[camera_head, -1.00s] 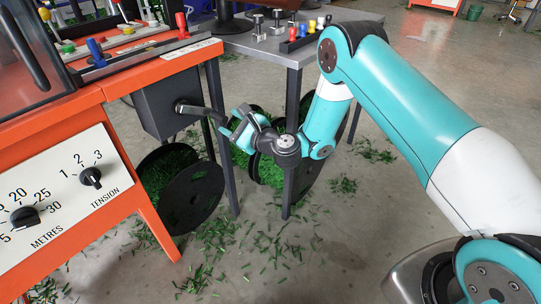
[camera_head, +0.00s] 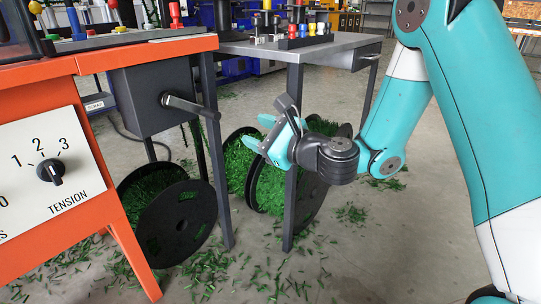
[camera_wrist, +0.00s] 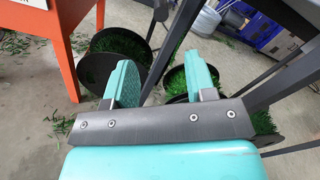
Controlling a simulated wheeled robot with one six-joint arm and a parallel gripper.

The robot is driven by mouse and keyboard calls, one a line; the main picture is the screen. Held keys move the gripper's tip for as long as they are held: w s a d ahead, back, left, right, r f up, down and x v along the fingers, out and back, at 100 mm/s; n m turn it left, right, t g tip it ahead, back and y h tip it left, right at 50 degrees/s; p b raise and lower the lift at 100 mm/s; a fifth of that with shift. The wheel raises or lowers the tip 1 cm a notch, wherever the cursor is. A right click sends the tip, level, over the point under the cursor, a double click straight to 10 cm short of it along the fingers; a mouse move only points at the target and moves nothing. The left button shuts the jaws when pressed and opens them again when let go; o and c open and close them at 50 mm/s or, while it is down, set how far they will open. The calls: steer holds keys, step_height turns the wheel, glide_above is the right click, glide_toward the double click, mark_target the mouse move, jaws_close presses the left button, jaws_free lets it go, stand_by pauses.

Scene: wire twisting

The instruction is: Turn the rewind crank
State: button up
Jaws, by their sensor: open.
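The rewind crank (camera_head: 190,106) is a dark grey lever on the side of a dark box (camera_head: 140,98) under the orange machine. Its arm points right and slightly down from the hub. My gripper (camera_head: 258,133) is open and empty, to the right of the crank and a little lower, apart from it. In the wrist view the two teal fingers (camera_wrist: 160,82) are spread with nothing between them. I cannot make out the crank in the wrist view.
The orange machine (camera_head: 120,225) with its tension dial (camera_head: 50,170) stands at left. A grey metal table (camera_head: 340,55) stands behind my gripper, its leg (camera_head: 292,200) close by. Spools of green wire (camera_head: 165,215) and green clippings lie on the floor.

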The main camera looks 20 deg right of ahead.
mark_target(212, 115)
steer(key=shift+b+v, duration=0.8)
steer(key=shift+v, duration=0.55)
steer(key=shift+w+a+m+p, duration=0.15)
steer(key=shift+w+m+p, duration=0.2)
steer(key=shift+m, duration=0.35)
steer(key=shift+r, duration=0.1)
steer(key=p+x, duration=0.6)
steer(key=x, duration=1.1)
steer(key=shift+w+a, duration=0.1)
steer(key=shift+a, duration=0.05)
